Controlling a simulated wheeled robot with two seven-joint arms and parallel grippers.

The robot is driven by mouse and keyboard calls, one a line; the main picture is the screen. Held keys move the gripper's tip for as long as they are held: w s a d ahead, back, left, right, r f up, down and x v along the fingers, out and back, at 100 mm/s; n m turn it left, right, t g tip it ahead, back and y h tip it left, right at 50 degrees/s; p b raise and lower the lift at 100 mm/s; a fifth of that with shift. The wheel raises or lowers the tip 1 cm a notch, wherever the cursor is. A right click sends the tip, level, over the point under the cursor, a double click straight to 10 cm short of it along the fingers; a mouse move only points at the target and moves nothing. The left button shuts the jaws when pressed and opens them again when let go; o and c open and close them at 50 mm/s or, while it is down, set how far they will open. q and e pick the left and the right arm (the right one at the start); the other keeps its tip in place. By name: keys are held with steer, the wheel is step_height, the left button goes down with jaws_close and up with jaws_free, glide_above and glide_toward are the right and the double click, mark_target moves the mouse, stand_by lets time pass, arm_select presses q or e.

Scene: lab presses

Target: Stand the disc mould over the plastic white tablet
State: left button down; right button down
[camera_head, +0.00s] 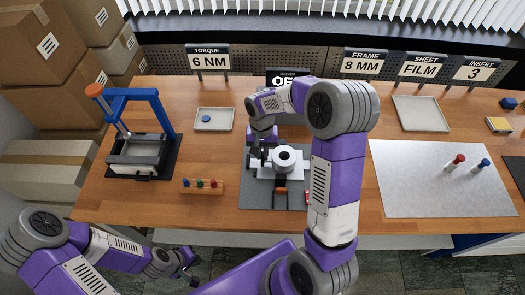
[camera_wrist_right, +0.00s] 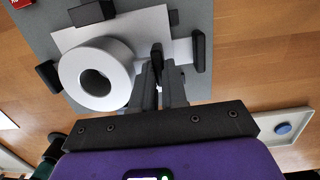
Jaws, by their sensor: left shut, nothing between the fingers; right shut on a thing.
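The disc mould, a thick white ring (camera_head: 284,159) with a round hole, is over the pale plate (camera_head: 293,175) on the grey mat. In the right wrist view the ring (camera_wrist_right: 97,75) lies just left of the fingers. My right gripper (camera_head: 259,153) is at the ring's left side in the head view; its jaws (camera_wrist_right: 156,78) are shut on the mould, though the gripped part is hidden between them. I cannot make out a white tablet; the ring or plate may hide it. My left gripper (camera_head: 190,277) is shut and empty, low in front of the table.
Black blocks (camera_wrist_right: 198,50) stand around the plate. A blue-framed press (camera_head: 140,155) and a wooden peg rack (camera_head: 202,187) are left. A tray (camera_head: 226,125) holds a blue disc (camera_head: 206,119). A white sheet (camera_head: 400,190) with two knobbed pieces lies right.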

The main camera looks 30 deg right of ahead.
steer(key=shift+f+b, duration=0.3)
steer(key=shift+f, duration=0.2)
steer(key=c, duration=1.1)
jaws_free()
steer(key=r, duration=0.2)
steer(key=r+p, duration=0.1)
steer(key=r, duration=0.4)
steer(key=shift+w+d+r, duration=0.1)
steer(key=shift+w+r, duration=0.2)
steer(key=shift+w, duration=0.05)
